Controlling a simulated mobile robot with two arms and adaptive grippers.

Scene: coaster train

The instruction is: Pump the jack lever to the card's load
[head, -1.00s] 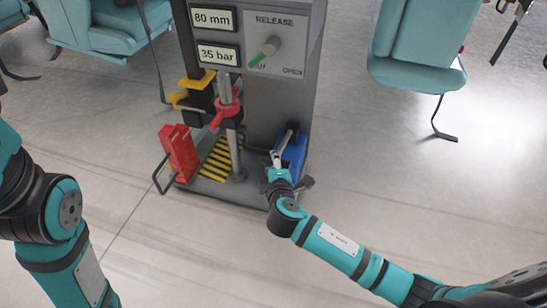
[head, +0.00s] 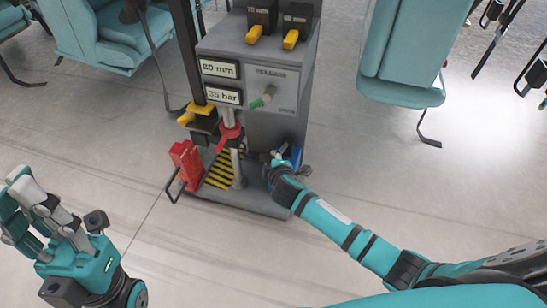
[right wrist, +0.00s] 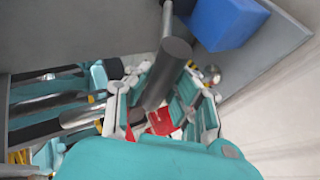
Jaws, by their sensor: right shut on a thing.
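The jack stand is a grey column (head: 285,60) with two white readouts: the upper reads about 80 mm (head: 219,69), the lower 35 bar (head: 222,95). Right of them is a release knob with a green tip (head: 262,98). My right gripper (head: 278,157) is at the column's lower right, by a blue block (head: 294,154). In the right wrist view its fingers (right wrist: 165,108) are shut around the dark cylindrical grip of the jack lever (right wrist: 167,72); a thin rod runs up from it. My left gripper (head: 25,205) is raised at the left, fingers apart and empty. No card is readable.
A red block with a black wire handle (head: 185,160) stands at the base's left, beside a yellow-black striped plate (head: 222,170). Two yellow-tipped black units (head: 262,22) sit on top. Teal seats (head: 400,60) stand behind on both sides. The floor in front is clear.

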